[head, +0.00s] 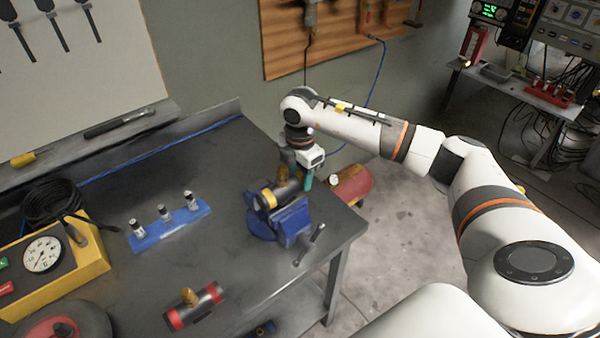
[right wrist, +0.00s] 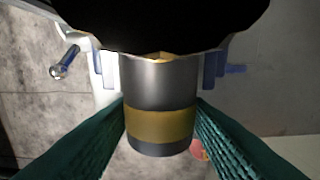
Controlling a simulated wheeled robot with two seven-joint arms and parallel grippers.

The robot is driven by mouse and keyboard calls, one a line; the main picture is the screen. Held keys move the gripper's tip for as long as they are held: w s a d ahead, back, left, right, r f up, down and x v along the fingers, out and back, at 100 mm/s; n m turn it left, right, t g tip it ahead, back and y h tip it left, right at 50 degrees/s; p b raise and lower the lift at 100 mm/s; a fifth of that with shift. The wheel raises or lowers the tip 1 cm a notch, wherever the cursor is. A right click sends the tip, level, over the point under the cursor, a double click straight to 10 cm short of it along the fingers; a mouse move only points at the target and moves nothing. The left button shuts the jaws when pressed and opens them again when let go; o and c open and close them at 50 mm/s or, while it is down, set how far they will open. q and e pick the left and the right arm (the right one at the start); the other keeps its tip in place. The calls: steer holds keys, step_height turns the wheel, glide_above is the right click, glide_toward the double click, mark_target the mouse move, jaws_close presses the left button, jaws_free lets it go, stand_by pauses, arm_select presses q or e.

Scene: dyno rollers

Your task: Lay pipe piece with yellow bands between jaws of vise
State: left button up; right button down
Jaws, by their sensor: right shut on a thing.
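The pipe piece with yellow bands (head: 268,198) is a dark cylinder at the top of the blue vise (head: 264,224) near the table's right edge. My right gripper (head: 297,176) is shut on it, coming from behind the vise. In the right wrist view, the pipe piece (right wrist: 160,88) sits between the green fingers (right wrist: 160,130), with one yellow band showing. Blue vise parts (right wrist: 214,68) show on both sides of the pipe there. I cannot tell whether it rests on the vise or is just above it. My left gripper is not in view.
A pipe piece with red bands (head: 193,309) lies at the table's front. A blue rack (head: 170,231) with small fittings stands left of the vise, and a yellow gauge box (head: 88,262) farther left. A red tank (head: 352,184) is beyond the table's right edge.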

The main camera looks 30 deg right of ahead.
steer(key=shift+f+b, duration=0.9)
steer(key=shift+f, duration=0.5)
steer(key=c, duration=0.7)
jaws_free()
